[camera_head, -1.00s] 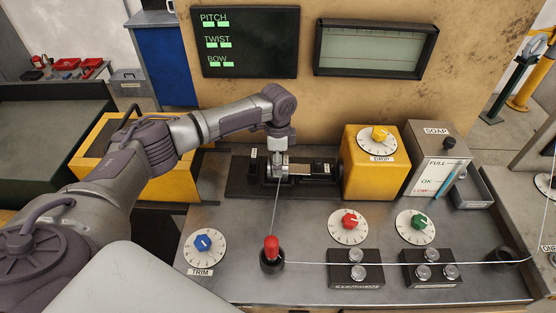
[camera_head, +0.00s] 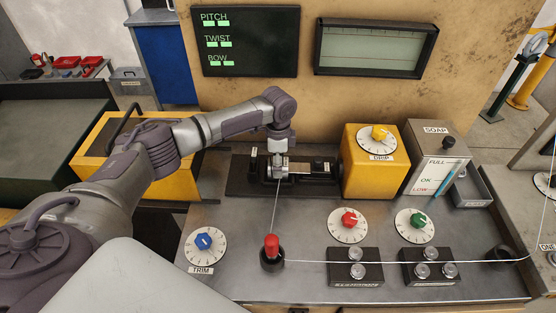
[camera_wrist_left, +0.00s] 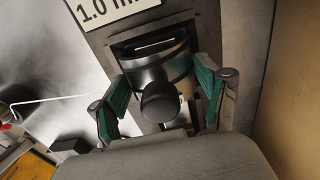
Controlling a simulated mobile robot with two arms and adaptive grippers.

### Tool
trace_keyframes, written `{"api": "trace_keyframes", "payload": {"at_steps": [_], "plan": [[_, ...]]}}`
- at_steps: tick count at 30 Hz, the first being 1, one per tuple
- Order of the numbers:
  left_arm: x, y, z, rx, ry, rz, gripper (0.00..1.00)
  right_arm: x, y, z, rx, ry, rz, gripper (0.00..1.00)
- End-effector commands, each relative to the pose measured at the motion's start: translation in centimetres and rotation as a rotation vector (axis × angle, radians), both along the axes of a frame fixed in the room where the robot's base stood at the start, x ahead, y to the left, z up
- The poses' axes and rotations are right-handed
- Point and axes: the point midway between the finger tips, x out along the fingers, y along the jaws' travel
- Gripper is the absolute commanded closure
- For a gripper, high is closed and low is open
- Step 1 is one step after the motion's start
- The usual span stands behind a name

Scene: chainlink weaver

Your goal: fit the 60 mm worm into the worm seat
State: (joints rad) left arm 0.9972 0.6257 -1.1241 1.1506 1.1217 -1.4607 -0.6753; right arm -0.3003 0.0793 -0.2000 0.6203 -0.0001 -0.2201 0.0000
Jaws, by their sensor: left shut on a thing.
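My left gripper (camera_head: 279,170) is over the black fixture (camera_head: 240,184) at the back of the bench, which appears to hold the worm seat. In the left wrist view its green-padded fingers (camera_wrist_left: 160,100) stand on both sides of a metallic cylinder (camera_wrist_left: 150,70) with a dark round end (camera_wrist_left: 160,103). This cylinder seems to be the worm, and the gripper is shut on it. It lies at the fixture. The wrist and fingers hide most of it in the head view, and I cannot tell whether it is fully seated. My right gripper is not in view.
A yellow box with a DRIP dial (camera_head: 362,178) stands close right of the fixture. A red-topped post (camera_head: 271,252) carries a wire (camera_head: 310,262) across the bench and up toward the fixture. Two black roller blocks (camera_head: 355,274) sit at the front.

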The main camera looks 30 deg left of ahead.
Motion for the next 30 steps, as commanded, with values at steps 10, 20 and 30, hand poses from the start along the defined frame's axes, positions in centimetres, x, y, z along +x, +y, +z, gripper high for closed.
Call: {"api": "trace_keyframes", "payload": {"at_steps": [10, 20, 30], "plan": [[0.08, -0.01, 0.05, 0.000, -0.002, 0.000, 0.79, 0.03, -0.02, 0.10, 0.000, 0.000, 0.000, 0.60], [0.05, 0.01, 0.01, 0.001, -0.002, 0.000, 0.00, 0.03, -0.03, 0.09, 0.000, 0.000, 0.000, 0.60], [0.00, 0.02, 0.66, 0.001, 0.000, 0.000, 0.00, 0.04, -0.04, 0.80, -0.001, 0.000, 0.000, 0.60]]}}
